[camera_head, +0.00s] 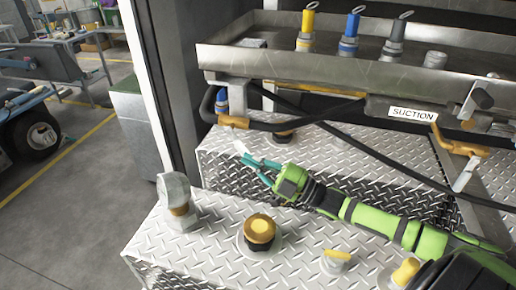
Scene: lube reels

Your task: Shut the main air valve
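My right gripper (252,164), with teal fingers on a green and black arm, reaches in from the lower right over the diamond-plate top. Its fingers look apart, with no object seen between them. A small pale lever end (241,148) shows just beyond the fingertips; I cannot tell whether they touch. Above it is a brass-coloured fitting (233,121) on a black hose. Another brass-coloured fitting (460,148) at the right has a pale handle (464,176) angled downward. No label marks either as the main air valve. My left gripper is not in view.
A metal tray (330,68) holds yellow, blue and grey nozzles above a SUCTION label (411,113). Black hoses cross below it. Tank caps (259,231) and a grey fitting (178,202) rise from the front plate. Open floor (75,220) lies left.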

